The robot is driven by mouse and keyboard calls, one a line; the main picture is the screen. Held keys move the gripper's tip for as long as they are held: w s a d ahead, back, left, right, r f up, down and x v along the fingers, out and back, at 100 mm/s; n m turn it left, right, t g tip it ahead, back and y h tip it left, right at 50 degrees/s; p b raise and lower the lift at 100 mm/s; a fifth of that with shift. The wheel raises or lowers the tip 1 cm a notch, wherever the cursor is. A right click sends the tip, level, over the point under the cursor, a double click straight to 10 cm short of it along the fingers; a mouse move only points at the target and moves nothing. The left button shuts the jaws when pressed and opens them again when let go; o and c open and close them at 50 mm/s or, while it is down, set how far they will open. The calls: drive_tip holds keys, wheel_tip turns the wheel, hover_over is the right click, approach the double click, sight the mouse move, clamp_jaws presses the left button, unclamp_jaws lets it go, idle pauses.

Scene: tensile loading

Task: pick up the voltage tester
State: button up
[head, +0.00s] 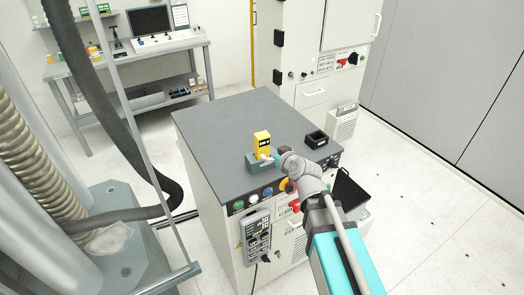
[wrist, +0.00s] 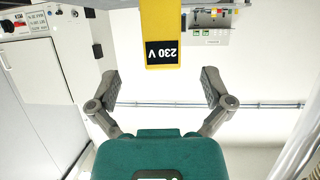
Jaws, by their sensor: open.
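The voltage tester (head: 262,141) is a yellow block standing upright in a grey holder (head: 254,167) on the dark top of a cabinet. In the wrist view the tester (wrist: 161,22) shows upside down, with a black "230 V" label, at the top middle. My gripper (wrist: 161,84) is open and empty. Its two fingers are spread to either side of the tester's line, with the tester just past the fingertips; I see no contact. In the head view my wrist hides most of the gripper, close to the right of the tester.
A small black open box (head: 316,139) sits on the cabinet top (head: 215,125) to the right. A handheld control panel (head: 257,238) hangs on the cabinet's front. The cabinet top's left and back are clear. A workbench (head: 130,64) stands behind, and a dark hose is at left.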

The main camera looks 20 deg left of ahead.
sight(264, 146)
drive_tip(key=b+x, duration=0.1)
drive_tip(key=x, duration=0.3)
drive_tip(key=shift+w+a+f, duration=0.15)
drive_tip(key=shift+w+a, duration=0.1)
drive_tip(key=shift+w, duration=0.05)
drive_tip(key=shift+b+x, duration=1.1)
drive_tip(key=shift+x, duration=1.5)
drive_tip(key=shift+a, duration=0.1)
drive_tip(key=c, duration=1.3)
drive_tip(key=shift+o, duration=0.2)
drive_tip(key=shift+r, duration=0.3)
